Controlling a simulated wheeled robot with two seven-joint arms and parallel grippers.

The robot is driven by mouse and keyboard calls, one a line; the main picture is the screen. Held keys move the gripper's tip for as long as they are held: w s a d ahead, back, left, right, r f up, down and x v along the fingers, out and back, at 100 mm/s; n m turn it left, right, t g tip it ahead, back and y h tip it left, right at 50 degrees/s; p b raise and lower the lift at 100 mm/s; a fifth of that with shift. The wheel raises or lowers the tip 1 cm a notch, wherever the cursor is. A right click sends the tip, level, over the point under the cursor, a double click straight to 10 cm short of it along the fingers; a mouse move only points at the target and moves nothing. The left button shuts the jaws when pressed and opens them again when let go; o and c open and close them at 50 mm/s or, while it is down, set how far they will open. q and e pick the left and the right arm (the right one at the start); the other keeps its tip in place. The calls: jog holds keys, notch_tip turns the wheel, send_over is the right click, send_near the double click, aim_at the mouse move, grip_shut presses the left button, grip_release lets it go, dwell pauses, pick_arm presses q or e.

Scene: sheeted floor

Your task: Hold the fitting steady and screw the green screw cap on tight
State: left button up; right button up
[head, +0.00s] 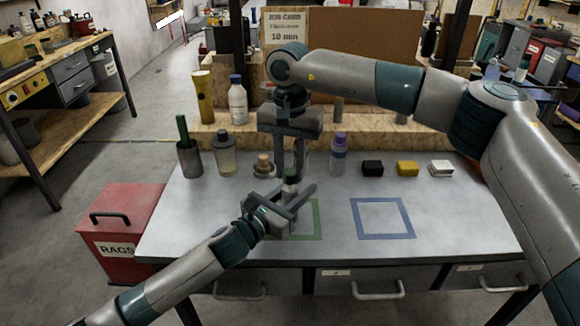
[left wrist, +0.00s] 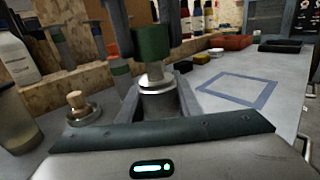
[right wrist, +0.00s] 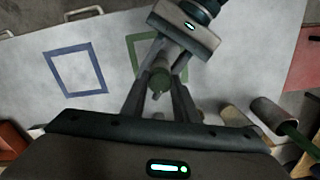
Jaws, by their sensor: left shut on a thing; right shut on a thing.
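The green screw cap (left wrist: 153,42) is upright at the top of the silver fitting (left wrist: 157,82) in the left wrist view. Some silver neck shows below the cap; I cannot tell how far the cap is threaded. My left gripper (head: 290,204) is shut on the fitting's body, low over the green outlined square (head: 318,230). My right gripper (right wrist: 160,84) reaches down from above and is shut on the green cap, its fingers on either side. In the head view the cap (head: 290,173) is small and partly hidden by fingers.
Behind the grippers stand a cup with a green handle (head: 188,160), a jar (head: 225,157), a brass-topped part (head: 263,167) and a purple-capped bottle (head: 338,158). Black, yellow and white blocks (head: 407,168) sit right. The blue outlined square (head: 383,236) is empty.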

jog(key=shift+f, duration=0.8)
dwell(0.5)
jog(key=shift+o, duration=1.1)
jog(key=shift+c, duration=1.1)
jog(key=m, duration=0.3)
jog(key=shift+m, duration=0.4)
jog(key=m, duration=1)
jog(key=shift+r, duration=0.1)
jog(key=m, duration=0.5)
jog(key=shift+m, duration=0.3)
